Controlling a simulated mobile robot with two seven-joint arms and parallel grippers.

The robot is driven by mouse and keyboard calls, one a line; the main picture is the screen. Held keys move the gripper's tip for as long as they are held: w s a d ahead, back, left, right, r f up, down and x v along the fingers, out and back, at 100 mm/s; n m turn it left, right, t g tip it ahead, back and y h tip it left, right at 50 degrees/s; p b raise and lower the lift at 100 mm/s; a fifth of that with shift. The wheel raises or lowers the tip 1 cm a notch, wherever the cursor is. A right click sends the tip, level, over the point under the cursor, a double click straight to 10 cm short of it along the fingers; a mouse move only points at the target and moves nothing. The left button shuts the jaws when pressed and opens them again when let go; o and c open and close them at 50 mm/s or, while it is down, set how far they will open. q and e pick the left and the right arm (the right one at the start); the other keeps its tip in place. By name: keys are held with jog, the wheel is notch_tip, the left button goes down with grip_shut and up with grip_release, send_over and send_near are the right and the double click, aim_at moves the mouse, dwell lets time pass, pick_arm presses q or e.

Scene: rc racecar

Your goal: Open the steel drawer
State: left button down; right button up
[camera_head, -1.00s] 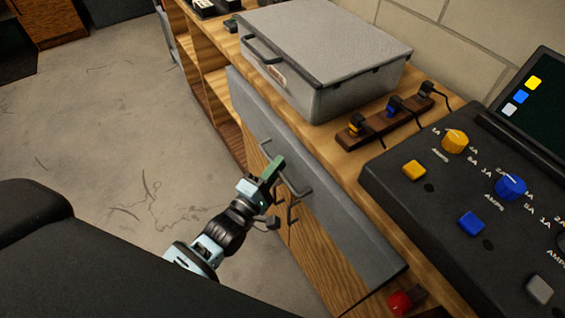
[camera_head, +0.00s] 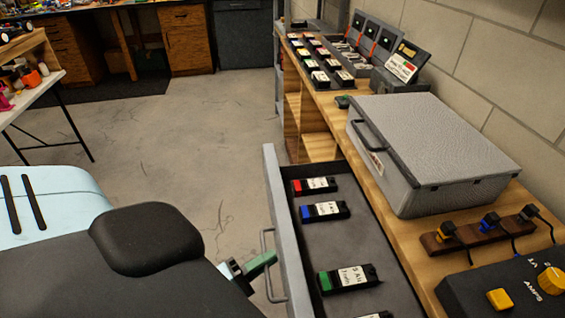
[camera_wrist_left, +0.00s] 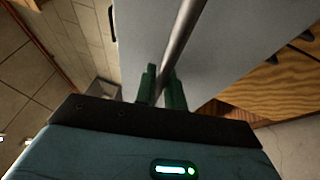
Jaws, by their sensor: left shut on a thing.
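The steel drawer (camera_head: 285,240) stands pulled out from the wooden bench, its grey front toward my body. Inside it lie several black battery packs with red, blue and green ends, such as the green-ended one (camera_head: 347,278). The bar handle (camera_head: 266,262) is on the outer face of the front. My left gripper (camera_head: 262,263) is at the handle, partly hidden by my own body. In the left wrist view, the green fingers (camera_wrist_left: 162,88) are closed around the metal handle bar (camera_wrist_left: 180,45). My right gripper is out of view.
A grey case (camera_head: 435,150) sits on the bench top right of the drawer. A plug strip (camera_head: 478,235) and a black control panel (camera_head: 515,290) are nearer. Chargers with batteries (camera_head: 325,65) stand farther back. The floor (camera_head: 190,140) left of the drawer is clear.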

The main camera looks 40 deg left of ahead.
pick_arm(q)
jog(key=shift+s+a, duration=0.3)
jog(key=c, duration=1.8)
grip_release()
jog(key=shift+s, duration=0.1)
jog(key=b+v, duration=0.1)
jog(key=v, duration=0.6)
jog(key=shift+s+a, duration=0.1)
jog(key=shift+s, duration=0.25)
